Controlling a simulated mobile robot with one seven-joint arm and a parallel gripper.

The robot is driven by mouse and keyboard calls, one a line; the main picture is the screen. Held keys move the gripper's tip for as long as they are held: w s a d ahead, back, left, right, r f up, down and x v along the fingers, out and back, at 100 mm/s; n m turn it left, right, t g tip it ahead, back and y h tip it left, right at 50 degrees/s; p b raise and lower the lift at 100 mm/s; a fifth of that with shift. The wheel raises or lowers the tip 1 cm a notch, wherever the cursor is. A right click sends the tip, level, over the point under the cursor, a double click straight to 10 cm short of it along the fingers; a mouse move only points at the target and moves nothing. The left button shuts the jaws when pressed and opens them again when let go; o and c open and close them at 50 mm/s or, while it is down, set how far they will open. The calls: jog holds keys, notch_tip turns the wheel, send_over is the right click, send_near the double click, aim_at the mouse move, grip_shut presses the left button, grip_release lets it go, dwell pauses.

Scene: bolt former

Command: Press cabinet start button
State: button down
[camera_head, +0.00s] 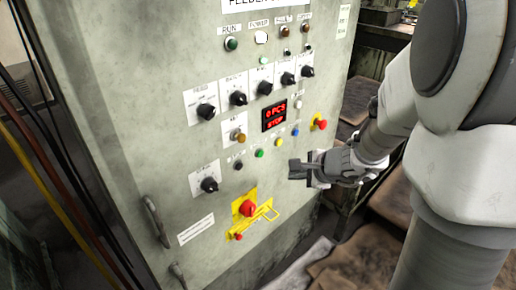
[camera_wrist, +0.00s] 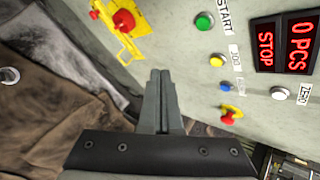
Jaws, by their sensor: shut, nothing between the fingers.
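The grey cabinet (camera_head: 130,110) fills the left and middle of the head view. Its green start button (camera_head: 259,154) sits in the lower button row, left of a yellow button (camera_head: 277,142). In the wrist view the green button (camera_wrist: 204,21) shows at the top beside a START label. The red display (camera_head: 274,116) reads "0 PCS" and "STOP". My gripper (camera_head: 292,169) is shut and empty, to the right of and below the green button in the head view. Its fingers (camera_wrist: 160,75) point up in the wrist view, apart from the button.
A blue button (camera_head: 295,131) and a red emergency stop (camera_head: 320,123) lie further right. A red switch on a yellow plate (camera_head: 248,208) sits below the button row. Selector knobs (camera_head: 238,98) stick out above. Brown sheets (camera_head: 385,222) lie right of the cabinet.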

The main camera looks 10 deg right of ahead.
aim_at(260, 154)
dwell(0.3)
jog(key=w+a+p, duration=0.1)
jog(key=w+a, duration=0.4)
jog(key=w, duration=0.2)
jog(key=shift+a, duration=0.15)
dwell(2.1)
jog(key=shift+w+a, duration=0.2)
jog(key=shift+w, duration=0.15)
